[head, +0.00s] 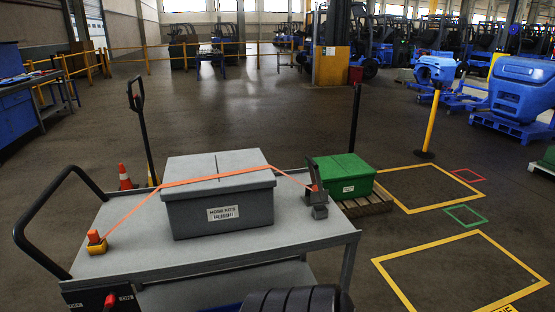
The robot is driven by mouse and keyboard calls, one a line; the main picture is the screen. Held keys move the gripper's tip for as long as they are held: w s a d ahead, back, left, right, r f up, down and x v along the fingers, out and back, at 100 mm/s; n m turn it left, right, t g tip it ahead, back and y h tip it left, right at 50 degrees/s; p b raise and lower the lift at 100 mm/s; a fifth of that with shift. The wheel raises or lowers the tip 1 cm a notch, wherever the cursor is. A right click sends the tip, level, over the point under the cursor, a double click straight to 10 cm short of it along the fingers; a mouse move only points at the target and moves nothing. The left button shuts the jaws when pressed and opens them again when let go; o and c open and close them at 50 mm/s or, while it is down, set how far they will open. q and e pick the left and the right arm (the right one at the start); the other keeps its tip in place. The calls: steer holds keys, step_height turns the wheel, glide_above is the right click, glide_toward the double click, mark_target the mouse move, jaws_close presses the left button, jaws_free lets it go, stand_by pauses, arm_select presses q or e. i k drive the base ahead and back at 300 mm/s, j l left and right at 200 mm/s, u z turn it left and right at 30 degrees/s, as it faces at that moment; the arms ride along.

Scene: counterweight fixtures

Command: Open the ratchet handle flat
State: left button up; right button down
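The ratchet (318,197) sits at the right end of the grey cart top (130,215). Its dark handle stands up from the body, leaning slightly left. An orange strap (215,177) runs from the ratchet over the lid of a grey lidded box (220,210) and down to an orange and yellow anchor (97,242) at the cart's left. The box has a white label on its front. Neither of my grippers is in view, and nothing touches the ratchet handle.
The cart has a black push handle (35,210) on the left. Behind its right end, a green box (343,177) stands on a wooden pallet. Yellow floor outlines (430,207) lie to the right. An orange cone (124,178) stands behind the cart. Open floor lies beyond.

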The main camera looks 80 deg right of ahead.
mark_target(311, 164)
steer(key=z, duration=2.8)
